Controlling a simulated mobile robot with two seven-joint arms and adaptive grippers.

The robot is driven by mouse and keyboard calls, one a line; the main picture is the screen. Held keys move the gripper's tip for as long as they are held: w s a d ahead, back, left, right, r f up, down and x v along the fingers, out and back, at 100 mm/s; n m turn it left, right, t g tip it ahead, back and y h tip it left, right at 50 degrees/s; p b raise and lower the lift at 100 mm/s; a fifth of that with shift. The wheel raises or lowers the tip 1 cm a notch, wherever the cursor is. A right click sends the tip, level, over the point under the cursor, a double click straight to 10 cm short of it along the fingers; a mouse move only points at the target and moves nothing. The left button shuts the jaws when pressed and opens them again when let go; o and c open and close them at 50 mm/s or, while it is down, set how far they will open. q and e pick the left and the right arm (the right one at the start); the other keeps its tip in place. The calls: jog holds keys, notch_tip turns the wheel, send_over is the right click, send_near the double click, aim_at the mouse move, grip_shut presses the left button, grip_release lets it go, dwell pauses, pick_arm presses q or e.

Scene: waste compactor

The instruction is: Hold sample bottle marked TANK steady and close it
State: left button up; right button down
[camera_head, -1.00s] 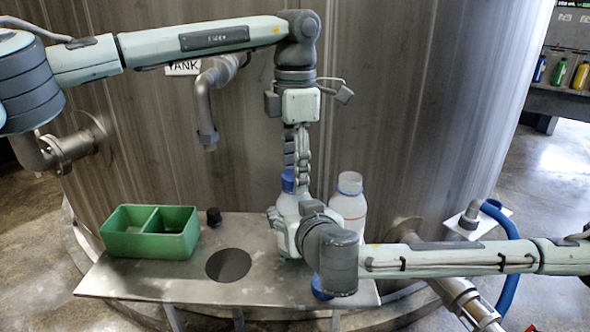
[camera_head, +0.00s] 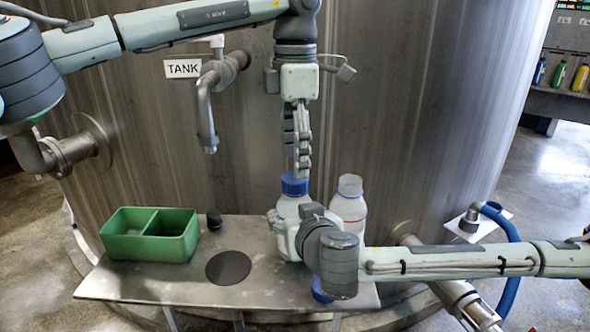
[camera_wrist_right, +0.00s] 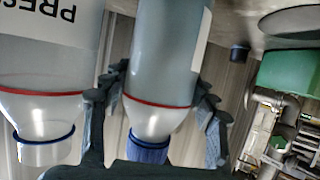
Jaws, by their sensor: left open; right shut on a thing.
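A white sample bottle (camera_head: 290,206) with a blue cap (camera_head: 294,186) on its neck stands upright on the metal shelf. In the wrist view, which is upside down, this bottle (camera_wrist_right: 165,60) and its cap (camera_wrist_right: 148,150) are between my right gripper's fingers (camera_wrist_right: 160,105). My right gripper (camera_head: 290,235) is shut on the bottle's body. No lettering on it can be read; only a white label edge shows. My left gripper (camera_head: 299,172) is open and empty, pointing down just above the cap.
A second, uncapped bottle (camera_head: 349,208) stands close to the right; its label reads "PRES" in the wrist view (camera_wrist_right: 45,60). A loose blue cap (camera_head: 320,291) lies near the front edge. A green divided tray (camera_head: 150,252), black cap (camera_head: 214,220) and dark disc (camera_head: 228,267) are left.

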pick_arm(q)
notch_tip(320, 180, up, 8)
dwell(0.4)
pick_arm(e)
jog(key=shift+c, duration=2)
grip_release()
jog(key=shift+s, duration=0.1)
jog(key=v, duration=1.2)
